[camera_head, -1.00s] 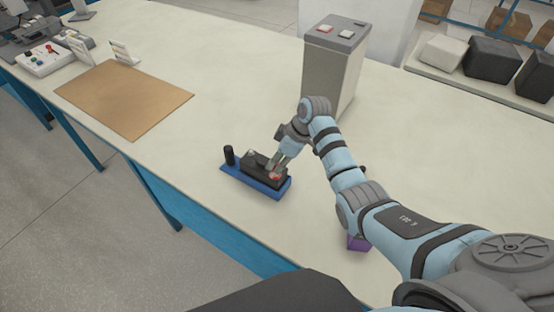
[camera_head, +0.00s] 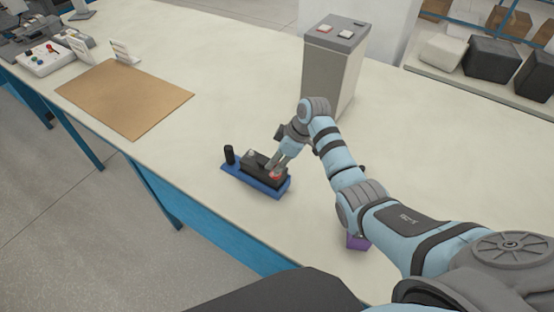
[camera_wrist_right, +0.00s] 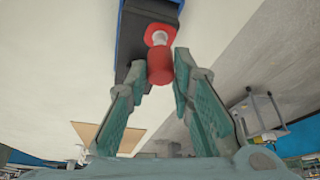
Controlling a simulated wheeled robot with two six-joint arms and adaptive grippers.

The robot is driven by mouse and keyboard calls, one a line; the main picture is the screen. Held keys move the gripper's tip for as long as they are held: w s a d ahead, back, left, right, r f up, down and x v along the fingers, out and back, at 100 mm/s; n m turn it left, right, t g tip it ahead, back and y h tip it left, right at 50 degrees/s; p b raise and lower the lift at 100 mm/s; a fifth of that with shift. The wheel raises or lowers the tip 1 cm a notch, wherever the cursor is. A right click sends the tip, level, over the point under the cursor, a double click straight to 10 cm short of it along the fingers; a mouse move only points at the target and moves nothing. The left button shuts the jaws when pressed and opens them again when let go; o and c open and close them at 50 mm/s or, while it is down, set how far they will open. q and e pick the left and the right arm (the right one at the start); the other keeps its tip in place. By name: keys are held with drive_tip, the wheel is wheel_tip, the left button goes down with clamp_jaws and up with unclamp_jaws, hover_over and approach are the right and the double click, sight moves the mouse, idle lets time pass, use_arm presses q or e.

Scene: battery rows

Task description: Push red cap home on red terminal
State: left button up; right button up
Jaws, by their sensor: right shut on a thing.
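The black battery (camera_head: 259,165) sits in a blue holder (camera_head: 238,177) on the table. In the right wrist view, the red terminal (camera_wrist_right: 157,30) has a red base and a pale metal post. The red cap (camera_wrist_right: 160,67) is between the fingertips of my right gripper (camera_head: 273,170), which is shut on it. The cap lines up closely with the post, and part of the post still shows beside it. I cannot tell how far the cap is over the post. In the head view the fingers partly hide this end of the battery. My left gripper is not in view.
A black cylinder (camera_head: 229,155) stands at the holder's left end. A tall grey box (camera_head: 330,75) stands behind my right arm. A purple object (camera_head: 357,242) is partly hidden below the arm. A brown mat (camera_head: 120,97) lies at left. The table between mat and holder is clear.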

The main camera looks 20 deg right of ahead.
drive_tip(key=shift+f, duration=0.15)
drive_tip(key=shift+f, duration=0.45)
drive_tip(key=shift+f, duration=0.4)
idle(0.4)
drive_tip(key=shift+f+b, duration=0.45)
drive_tip(key=shift+b, duration=0.1)
idle(0.6)
drive_tip(key=o, duration=1.3)
